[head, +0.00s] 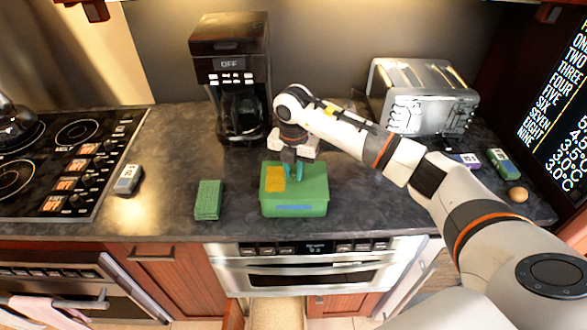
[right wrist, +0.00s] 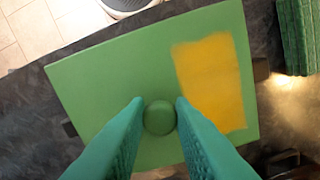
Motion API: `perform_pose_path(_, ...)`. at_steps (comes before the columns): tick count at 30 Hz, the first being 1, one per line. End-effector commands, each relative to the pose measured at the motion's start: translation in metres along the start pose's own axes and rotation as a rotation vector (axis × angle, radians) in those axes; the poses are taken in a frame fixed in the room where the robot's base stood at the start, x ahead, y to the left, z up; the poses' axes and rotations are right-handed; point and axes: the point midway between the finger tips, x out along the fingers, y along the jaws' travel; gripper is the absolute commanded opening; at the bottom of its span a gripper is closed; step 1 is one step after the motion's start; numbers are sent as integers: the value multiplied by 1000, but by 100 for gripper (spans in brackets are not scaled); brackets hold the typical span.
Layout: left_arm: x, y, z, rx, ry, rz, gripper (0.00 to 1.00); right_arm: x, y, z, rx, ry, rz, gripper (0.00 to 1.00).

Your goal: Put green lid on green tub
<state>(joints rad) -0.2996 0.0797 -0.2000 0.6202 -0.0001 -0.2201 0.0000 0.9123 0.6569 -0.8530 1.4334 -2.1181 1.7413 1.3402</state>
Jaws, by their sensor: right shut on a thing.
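The green lid (head: 306,176), with a yellow patch on its top, lies over the green tub (head: 312,208) on the counter. The tub has a blue mark on its front. I cannot tell whether the lid is fully seated or slightly above the rim. My right gripper (head: 292,172) points down from above at the lid's middle. In the right wrist view its teal fingers (right wrist: 159,112) are shut on the round green knob of the lid (right wrist: 110,75). The lid hides the inside of the tub. My left gripper is out of view.
A green ridged block (head: 208,200) stands left of the tub. A coffee maker (head: 230,70) and a toaster (head: 420,95) stand behind. A stove (head: 60,160) is at left. An egg (head: 517,194) and small boxes lie at right. The counter's front edge is close to the tub.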

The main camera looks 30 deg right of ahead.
Motion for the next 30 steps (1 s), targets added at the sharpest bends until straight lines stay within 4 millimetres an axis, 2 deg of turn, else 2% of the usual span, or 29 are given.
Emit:
perform_pose_path(7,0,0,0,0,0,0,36,0,0,0,0,0,0,0)
perform_pose_path(8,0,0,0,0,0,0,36,0,0,0,0,0,0,23)
perform_pose_path(12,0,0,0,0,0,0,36,0,0,0,0,0,0,46)
perform_pose_path(18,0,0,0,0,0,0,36,0,0,0,0,0,0,47)
perform_pose_path(22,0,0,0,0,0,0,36,0,0,0,0,0,0,67)
perform_pose_path(23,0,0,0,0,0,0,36,0,0,0,0,0,0,69)
perform_pose_path(30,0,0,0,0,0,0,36,0,0,0,0,0,0,69)
